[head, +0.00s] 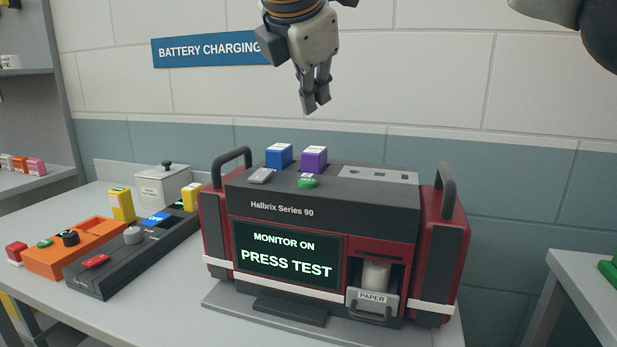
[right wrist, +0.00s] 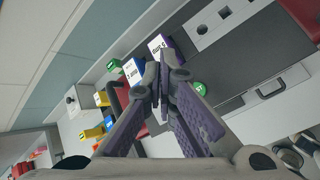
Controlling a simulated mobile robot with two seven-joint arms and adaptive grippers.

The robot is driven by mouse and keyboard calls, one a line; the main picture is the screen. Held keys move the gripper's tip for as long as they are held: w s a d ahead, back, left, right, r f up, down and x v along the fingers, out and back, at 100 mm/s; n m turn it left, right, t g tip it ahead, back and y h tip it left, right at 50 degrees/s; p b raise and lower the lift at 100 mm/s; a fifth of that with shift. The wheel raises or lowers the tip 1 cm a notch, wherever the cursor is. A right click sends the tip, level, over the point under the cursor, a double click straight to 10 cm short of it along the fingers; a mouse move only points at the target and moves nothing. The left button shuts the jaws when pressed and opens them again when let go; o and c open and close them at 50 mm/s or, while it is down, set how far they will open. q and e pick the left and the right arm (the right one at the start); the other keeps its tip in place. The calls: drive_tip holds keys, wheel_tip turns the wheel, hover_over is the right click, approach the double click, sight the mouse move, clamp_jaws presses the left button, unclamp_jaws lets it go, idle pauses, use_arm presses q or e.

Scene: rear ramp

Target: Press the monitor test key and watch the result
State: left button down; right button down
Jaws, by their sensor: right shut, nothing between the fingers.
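The red and black monitor (head: 320,235), marked Halbrix Series 90, stands on the bench. Its lit screen (head: 288,256) reads MONITOR ON, PRESS TEST. A round green key (head: 307,181) with lettering too small to read is on its top, in front of the purple block; it also shows in the right wrist view (right wrist: 199,88). My right gripper (head: 317,108) is shut and empty, pointing down in the air above the monitor, apart from the key. In the right wrist view its fingertips (right wrist: 162,82) appear left of the green key. My left gripper is not in view.
A blue block (head: 279,156) and a purple block (head: 314,159) stand in the monitor's top. A grey switch (head: 261,176) lies left of the key. Handles (head: 446,185) rise at both sides. A paper roll (head: 376,275) shows in front. A dark unit (head: 130,255) stands left.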

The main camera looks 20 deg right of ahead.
sight(312, 181)
drive_tip(key=shift+f, duration=4.5)
drive_tip(key=shift+f, duration=0.4)
drive_tip(key=shift+f, duration=0.4)
drive_tip(key=shift+r, duration=0.85)
drive_tip(key=shift+r, duration=2.5)
